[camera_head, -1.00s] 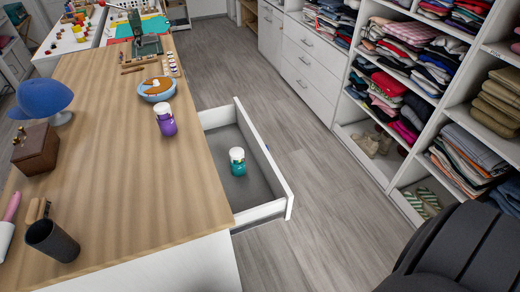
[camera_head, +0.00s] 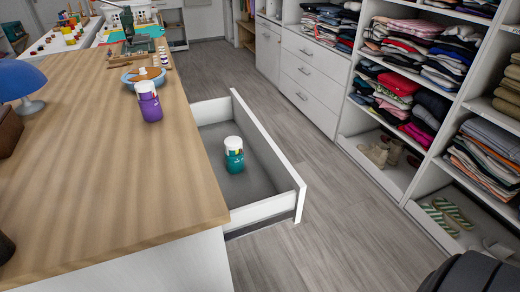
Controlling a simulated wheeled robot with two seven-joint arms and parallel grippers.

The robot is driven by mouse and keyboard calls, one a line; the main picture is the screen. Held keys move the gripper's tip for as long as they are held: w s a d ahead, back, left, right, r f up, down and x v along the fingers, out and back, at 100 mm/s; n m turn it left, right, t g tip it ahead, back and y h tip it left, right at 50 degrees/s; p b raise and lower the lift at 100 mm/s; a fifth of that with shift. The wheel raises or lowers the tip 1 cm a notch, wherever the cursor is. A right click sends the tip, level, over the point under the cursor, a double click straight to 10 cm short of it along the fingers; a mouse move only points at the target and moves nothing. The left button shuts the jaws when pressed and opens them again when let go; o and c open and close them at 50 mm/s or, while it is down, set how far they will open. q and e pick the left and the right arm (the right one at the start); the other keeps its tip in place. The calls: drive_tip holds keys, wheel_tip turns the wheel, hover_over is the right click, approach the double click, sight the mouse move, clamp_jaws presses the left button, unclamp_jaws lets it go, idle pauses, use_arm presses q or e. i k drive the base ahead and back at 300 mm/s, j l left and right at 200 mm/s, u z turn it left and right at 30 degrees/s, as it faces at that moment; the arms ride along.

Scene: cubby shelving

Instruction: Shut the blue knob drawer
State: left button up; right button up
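A white drawer (camera_head: 268,143) stands pulled out from the right side of the wood-topped counter (camera_head: 130,175). Its outer face is turned away to the right, so I see no knob on it and cannot tell a knob colour. A teal jar with a white lid (camera_head: 234,155) stands upright on the drawer's grey floor. Neither of my grippers is in view.
A purple jar (camera_head: 148,103), a blue bowl (camera_head: 143,80) and a blue lamp (camera_head: 22,84) stand on the counter. Shelving with folded clothes (camera_head: 405,80) and a closed white drawer unit (camera_head: 310,75) line the right. Bare grey floor (camera_head: 330,200) lies between.

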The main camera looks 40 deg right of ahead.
sight(269, 193)
drive_tip(key=l, duration=2.3)
drive_tip(key=i+l+u, duration=0.1)
drive_tip(key=i, duration=0.2)
